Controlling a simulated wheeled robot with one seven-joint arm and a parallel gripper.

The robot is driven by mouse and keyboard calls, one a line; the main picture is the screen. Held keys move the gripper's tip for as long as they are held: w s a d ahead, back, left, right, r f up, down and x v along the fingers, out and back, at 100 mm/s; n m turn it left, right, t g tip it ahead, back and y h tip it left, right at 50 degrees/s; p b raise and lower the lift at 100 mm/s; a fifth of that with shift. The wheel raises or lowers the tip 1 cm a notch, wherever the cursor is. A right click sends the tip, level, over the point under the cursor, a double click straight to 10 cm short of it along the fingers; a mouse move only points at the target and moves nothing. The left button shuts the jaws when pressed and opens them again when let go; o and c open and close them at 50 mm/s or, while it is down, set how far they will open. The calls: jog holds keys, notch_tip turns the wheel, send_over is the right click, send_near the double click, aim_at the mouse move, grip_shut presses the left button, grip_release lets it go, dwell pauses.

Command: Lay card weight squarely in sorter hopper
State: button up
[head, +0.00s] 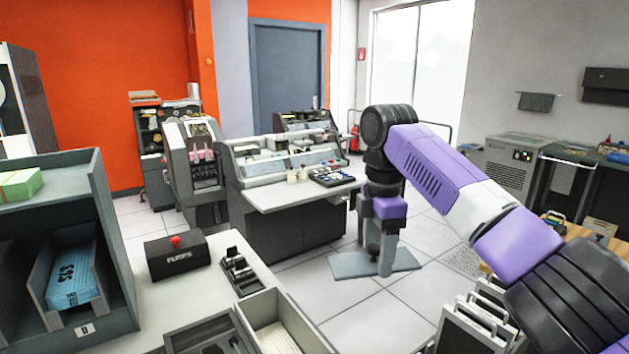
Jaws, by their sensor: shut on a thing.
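My gripper (375,245) hangs down from my purple arm in the middle right of the head view. It is shut on the upright part of a flat grey plate, which looks like the card weight (402,263). The plate is held roughly level, with the tiled floor behind it in the picture. The fingertips are small and dark, so the exact grasp is hard to see. I cannot tell for sure which part is the sorter hopper. A grey unit (115,240) at left holds a blue card deck (72,277) in a sloped slot.
A pale bench (205,268) carries a black box with a red button (176,256) and a small black device (240,272). Open grey trays (235,325) stand at its front. A long grey machine (290,225) stands behind. Tiled floor lies open between.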

jog(key=shift+f+m, duration=0.5)
jog(key=s+d+f+m, duration=0.3)
jog(key=f+m, duration=0.3)
jog(key=f, duration=0.3)
jog(key=s+d+f+m, duration=0.35)
jog(key=f+m, duration=0.25)
jog(key=f, duration=0.4)
jog(key=s+d+f+m, duration=0.1)
jog(key=s+f+m, duration=0.6)
jog(key=s+f, duration=0.9)
jog(key=s, duration=0.3)
jog(key=shift+f, duration=0.3)
jog(key=shift+d, duration=0.1)
